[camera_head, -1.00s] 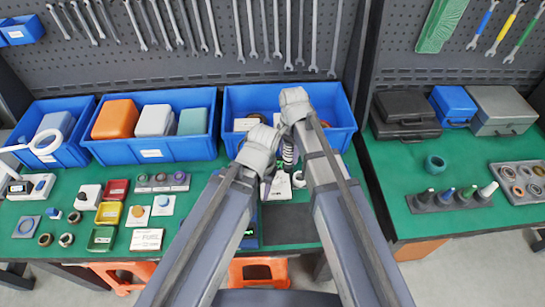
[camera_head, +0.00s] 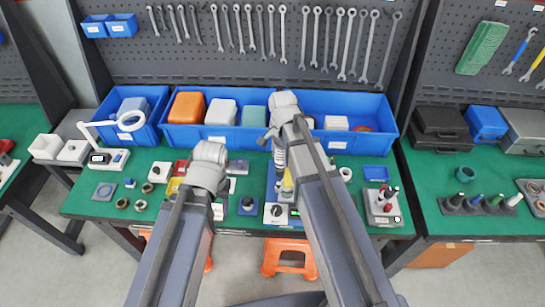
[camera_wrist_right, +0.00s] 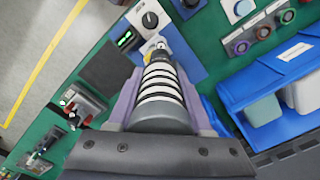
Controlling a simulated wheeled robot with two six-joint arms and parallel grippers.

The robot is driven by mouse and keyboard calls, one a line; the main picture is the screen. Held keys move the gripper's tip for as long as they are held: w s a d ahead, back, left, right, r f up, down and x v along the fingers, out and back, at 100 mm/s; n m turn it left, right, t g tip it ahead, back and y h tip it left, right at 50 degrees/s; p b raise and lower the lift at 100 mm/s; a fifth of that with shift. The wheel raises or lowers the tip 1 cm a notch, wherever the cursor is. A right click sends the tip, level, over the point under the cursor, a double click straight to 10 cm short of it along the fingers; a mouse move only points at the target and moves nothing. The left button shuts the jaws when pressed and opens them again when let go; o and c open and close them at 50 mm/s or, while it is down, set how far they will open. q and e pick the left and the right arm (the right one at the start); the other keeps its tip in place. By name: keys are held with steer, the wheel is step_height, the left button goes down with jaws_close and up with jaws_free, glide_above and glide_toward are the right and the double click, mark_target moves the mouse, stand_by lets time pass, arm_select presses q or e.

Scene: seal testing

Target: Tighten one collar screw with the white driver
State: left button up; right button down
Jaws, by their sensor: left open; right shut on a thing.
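My right gripper (camera_head: 279,138) is shut on the striped black-and-white driver (camera_wrist_right: 160,88), which points down. In the head view the driver (camera_head: 279,157) hangs over a blue test fixture (camera_head: 271,183). In the right wrist view the driver's far end is at a small brass-and-steel collar part (camera_wrist_right: 153,43) on the blue plate (camera_wrist_right: 186,57). I cannot tell whether the tip touches a screw; the screws are too small to see. My left gripper (camera_head: 200,187) is open, apart from the driver, to its left over the bench.
A control box with a black knob (camera_head: 276,213) stands at the fixture's front. Blue bins (camera_head: 345,110) line the back. Small parts, such as rings (camera_head: 122,203), lie at the left.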

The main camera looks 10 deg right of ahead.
mark_target(279, 171)
steer(key=shift+a, duration=0.25)
arm_select(q)
steer(key=shift+s+a, duration=0.1)
steer(key=shift+a, duration=0.25)
steer(key=shift+f+b, duration=2.45)
steer(key=shift+b, duration=0.05)
arm_select(e)
steer(key=shift+f, duration=2.5)
arm_select(q)
steer(key=shift+f+b, duration=1.5)
arm_select(e)
steer(key=shift+f, duration=1.45)
arm_select(q)
steer(key=shift+r, duration=0.1)
steer(key=shift+r+p, duration=2.45)
steer(key=shift+p, duration=0.1)
arm_select(e)
steer(key=shift+r, duration=2.5)
